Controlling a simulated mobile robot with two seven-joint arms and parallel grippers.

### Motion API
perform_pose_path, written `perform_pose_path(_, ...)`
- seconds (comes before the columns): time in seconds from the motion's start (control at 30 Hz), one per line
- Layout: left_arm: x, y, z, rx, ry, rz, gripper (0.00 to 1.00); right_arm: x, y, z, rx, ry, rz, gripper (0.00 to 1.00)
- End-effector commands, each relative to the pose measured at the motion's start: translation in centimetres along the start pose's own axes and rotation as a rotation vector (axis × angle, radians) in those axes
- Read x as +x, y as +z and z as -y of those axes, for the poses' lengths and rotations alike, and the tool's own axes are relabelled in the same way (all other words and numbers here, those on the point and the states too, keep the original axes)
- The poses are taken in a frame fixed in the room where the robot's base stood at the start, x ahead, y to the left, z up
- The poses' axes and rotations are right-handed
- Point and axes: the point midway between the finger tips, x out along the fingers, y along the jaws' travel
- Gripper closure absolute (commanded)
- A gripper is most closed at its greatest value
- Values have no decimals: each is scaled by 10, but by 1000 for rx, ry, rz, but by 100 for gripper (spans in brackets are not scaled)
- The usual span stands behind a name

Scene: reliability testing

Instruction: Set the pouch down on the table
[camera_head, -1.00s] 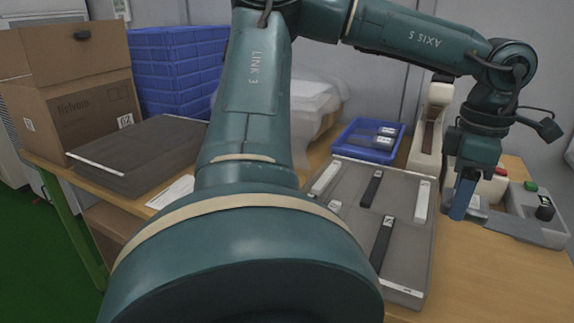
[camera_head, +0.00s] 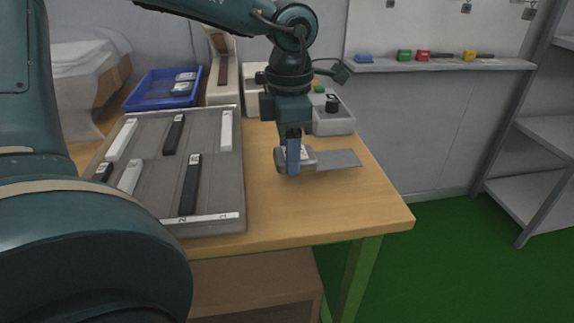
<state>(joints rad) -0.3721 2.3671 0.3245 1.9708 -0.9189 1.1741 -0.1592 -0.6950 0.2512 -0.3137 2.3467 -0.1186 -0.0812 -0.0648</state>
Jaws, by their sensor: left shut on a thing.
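My left gripper (camera_head: 292,170) points down above the right part of the wooden table (camera_head: 330,205), its blue fingers shut on a small silver-grey pouch (camera_head: 308,157). The pouch has a pale label and is partly hidden behind the fingers. It is low, close to the tabletop; I cannot tell whether it touches. A flat grey sheet (camera_head: 343,159) lies on the table just right of the pouch. My right gripper is not in view.
A grey tray (camera_head: 229,180) with several black and white strips lies left of the gripper. Behind are a blue bin (camera_head: 140,97) and a grey box with a black knob (camera_head: 333,120). The table's front right corner is clear. A wall shelf (camera_head: 440,65) holds small coloured items.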

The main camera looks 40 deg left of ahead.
Motion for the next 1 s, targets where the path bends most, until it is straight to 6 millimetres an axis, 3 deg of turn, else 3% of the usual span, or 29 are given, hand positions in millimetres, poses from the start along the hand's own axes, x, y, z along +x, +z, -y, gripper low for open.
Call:
perform_pose_path(0.03, 13, -1, 1, 0, -4, -3, 70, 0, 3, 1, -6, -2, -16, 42)
perform_pose_path(0.2, 32, 0, 0, 0, -2, -1, 70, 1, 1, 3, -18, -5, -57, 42)
perform_pose_path(0.57, 37, 0, 0, 0, -1, 0, 70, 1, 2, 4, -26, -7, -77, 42)
perform_pose_path(0.6, 36, 0, 0, 0, -1, 0, 47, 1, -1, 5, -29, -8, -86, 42)
perform_pose_path(0.83, 35, 0, 0, 0, -1, 0, 28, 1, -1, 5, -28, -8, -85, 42)
perform_pose_path(1.0, 35, 0, 0, 0, 0, 0, 26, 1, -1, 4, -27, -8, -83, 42)
